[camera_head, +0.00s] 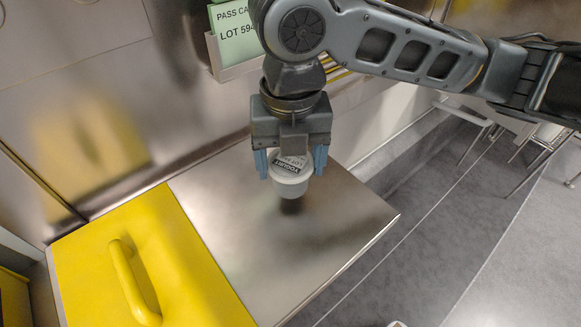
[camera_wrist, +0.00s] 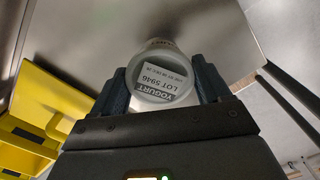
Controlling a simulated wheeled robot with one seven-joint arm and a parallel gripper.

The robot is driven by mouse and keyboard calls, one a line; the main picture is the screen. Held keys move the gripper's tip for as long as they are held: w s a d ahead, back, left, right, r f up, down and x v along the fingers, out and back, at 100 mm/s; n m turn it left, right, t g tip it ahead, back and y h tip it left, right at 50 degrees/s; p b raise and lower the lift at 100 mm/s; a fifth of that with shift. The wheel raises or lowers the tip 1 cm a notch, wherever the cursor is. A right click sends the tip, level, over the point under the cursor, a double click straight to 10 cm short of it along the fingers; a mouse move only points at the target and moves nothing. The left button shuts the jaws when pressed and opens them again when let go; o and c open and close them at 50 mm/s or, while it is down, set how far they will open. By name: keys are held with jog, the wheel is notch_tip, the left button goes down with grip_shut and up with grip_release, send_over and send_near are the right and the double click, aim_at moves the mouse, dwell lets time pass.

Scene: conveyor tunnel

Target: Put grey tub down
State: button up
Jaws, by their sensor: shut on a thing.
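The grey tub (camera_head: 291,183) is a small pale cup with a label reading YOGURT on its top. It is held between the blue-grey fingers of my gripper (camera_head: 291,164), lid up and slightly tilted in the head view. A dark shadow lies under it on the steel surface (camera_head: 330,232), and it seems to hang a little above that surface. In the wrist view the tub (camera_wrist: 160,58) sits between the two fingers, and its label reads LOT 5946. My gripper (camera_wrist: 164,88) is shut on its sides.
A yellow panel with a raised handle (camera_head: 190,262) covers the left part of the steel surface.

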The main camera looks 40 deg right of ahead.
aim_at(291, 161)
jog(key=shift+f, duration=1.35)
jog(key=shift+f, duration=0.2)
jog(key=o, duration=1.8)
jog(key=shift+r, duration=0.1)
notch_tip(291, 161, up, 12)
jog(key=shift+s+r+p, duration=0.1)
jog(key=shift+r+p, duration=0.05)
jog(key=shift+p, duration=0.2)
jog(key=shift+a, duration=0.1)
